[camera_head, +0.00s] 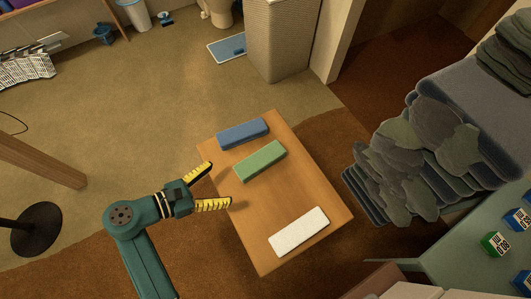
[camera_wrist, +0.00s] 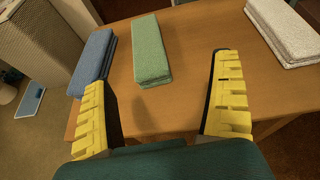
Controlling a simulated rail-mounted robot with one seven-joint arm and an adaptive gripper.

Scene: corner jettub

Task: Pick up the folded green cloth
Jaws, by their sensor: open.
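The folded green cloth (camera_head: 260,160) lies on the wooden table (camera_head: 255,218), between a folded blue cloth (camera_head: 242,133) and a folded white cloth (camera_head: 299,231). My gripper (camera_head: 214,187) is open and empty, with yellow ridged fingers, at the table's left edge and apart from the green cloth. In the wrist view the green cloth (camera_wrist: 151,50) is beyond the fingertips of my gripper (camera_wrist: 160,85), roughly between them and a little left. The blue cloth (camera_wrist: 94,64) is left of it and the white cloth (camera_wrist: 286,30) is far right.
Stacked grey-green textiles (camera_head: 416,150) stand to the right of the table. A green surface (camera_head: 455,258) with small boxes is at the lower right. A wicker hamper (camera_head: 280,40) stands behind the table, near a blue mat (camera_head: 228,47). The tabletop between green and white cloths is clear.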

